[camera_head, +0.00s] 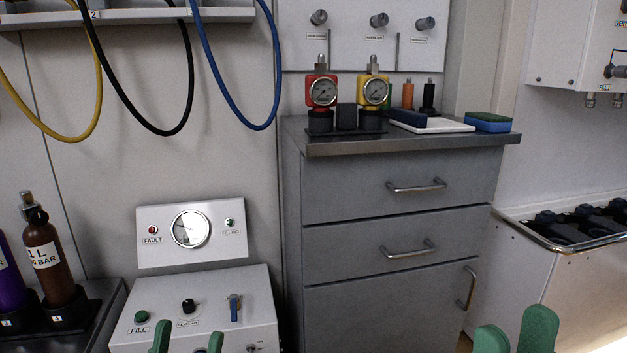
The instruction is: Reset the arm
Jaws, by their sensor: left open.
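My left gripper (187,344) shows only as two green fingertips at the bottom edge, in front of the white fill console (255,310). Its fingertips are apart with nothing visible between them. The rest of both arms is out of view.
The console has a gauge (190,229), knobs and a blue-handled switch (234,307). Brown (49,255) and purple (8,275) bottles stand at left. Two gauges, red (322,91) and yellow (374,91), stand on the cabinet. Hoses (150,127) hang above. A black-filled tray (556,243) is at right.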

